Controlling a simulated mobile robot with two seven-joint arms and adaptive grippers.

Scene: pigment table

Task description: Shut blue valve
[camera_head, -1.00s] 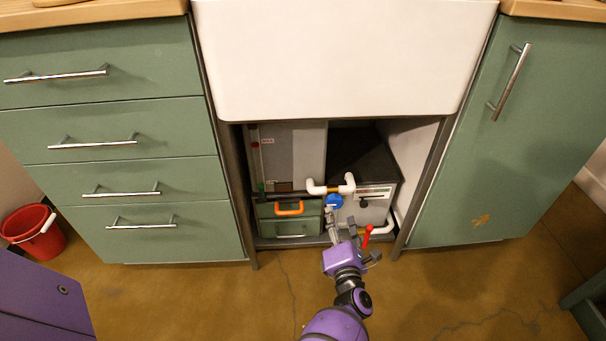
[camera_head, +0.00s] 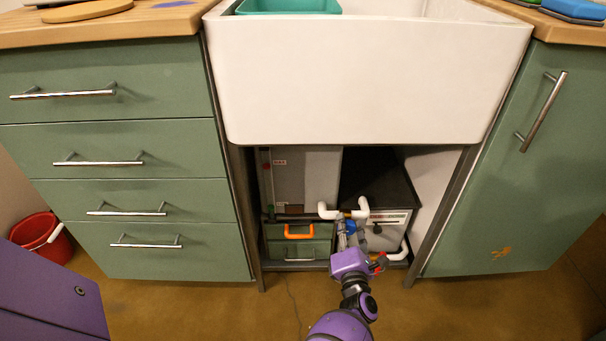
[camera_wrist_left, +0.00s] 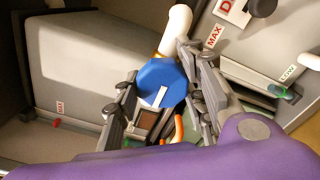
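The blue valve (camera_head: 350,227) is a round blue knob on the white pipe (camera_head: 344,210) under the sink, partly hidden by my left gripper (camera_head: 351,236) in the head view. In the left wrist view the blue valve (camera_wrist_left: 160,78) shows a white mark on its face. The left gripper's fingers are apart, one on either side of the knob. I cannot tell whether either finger touches it. My right gripper is not in view.
A red handle (camera_head: 381,261) shows just right of the left gripper. A green box with an orange handle (camera_head: 299,231) stands to the left inside the cabinet. A grey unit (camera_head: 306,180) stands behind. The white sink (camera_head: 365,85) overhangs the opening.

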